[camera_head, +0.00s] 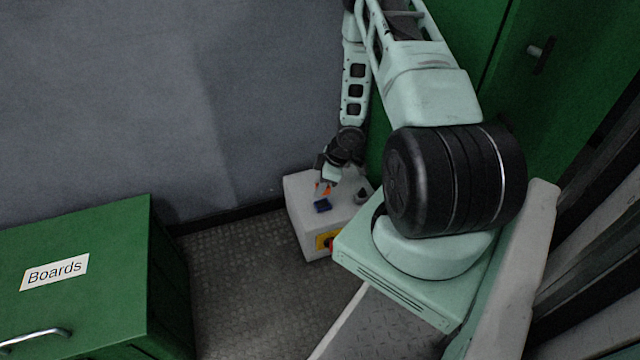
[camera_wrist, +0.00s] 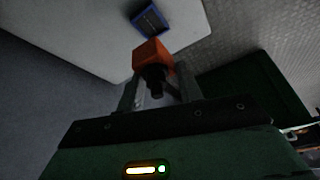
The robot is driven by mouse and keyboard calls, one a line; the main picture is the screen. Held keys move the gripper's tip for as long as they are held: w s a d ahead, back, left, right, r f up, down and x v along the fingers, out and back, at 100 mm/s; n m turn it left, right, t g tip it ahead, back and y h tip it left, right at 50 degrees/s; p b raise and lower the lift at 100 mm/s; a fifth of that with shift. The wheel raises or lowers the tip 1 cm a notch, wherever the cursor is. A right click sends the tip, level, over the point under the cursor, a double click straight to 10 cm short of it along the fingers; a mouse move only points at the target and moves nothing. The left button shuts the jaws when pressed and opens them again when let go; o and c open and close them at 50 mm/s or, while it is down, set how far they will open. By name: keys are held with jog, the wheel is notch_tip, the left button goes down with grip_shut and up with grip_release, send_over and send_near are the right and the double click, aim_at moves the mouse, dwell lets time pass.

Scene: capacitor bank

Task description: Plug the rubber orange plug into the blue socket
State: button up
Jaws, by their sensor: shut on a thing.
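The orange plug (camera_wrist: 152,57) is held between the fingers of my gripper (camera_wrist: 157,88) in the wrist view, with a black part on its near end. In the head view my gripper (camera_head: 326,184) is small and above the white box, with a bit of the orange plug (camera_head: 325,188) showing. The blue socket (camera_head: 322,204) is on the top of the white box, just below the plug in the picture. In the wrist view the blue socket (camera_wrist: 150,19) lies beyond the plug, with a visible gap between them. The plug's far face is hidden.
The white box (camera_head: 298,205) stands on the metal floor (camera_head: 235,265) near the grey wall, with a dark knob (camera_head: 361,196) on top and a yellow panel (camera_head: 325,240) in front. A green "Boards" cabinet (camera_head: 110,265) stands at left. A green cabinet door (camera_head: 560,90) is at right.

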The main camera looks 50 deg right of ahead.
jog(key=shift+f+b, duration=2.3)
jog(key=shift+f, duration=0.05)
jog(key=shift+p, duration=1.35)
jog(key=shift+c, duration=0.2)
jog(key=shift+f+b, duration=0.3)
jog(key=shift+f, duration=0.2)
dwell(0.3)
jog(key=o, duration=1)
jog(key=p+v, duration=0.9)
jog(key=v, duration=0.8)
jog(key=shift+s+r, duration=0.1)
jog(key=shift+s, duration=0.05)
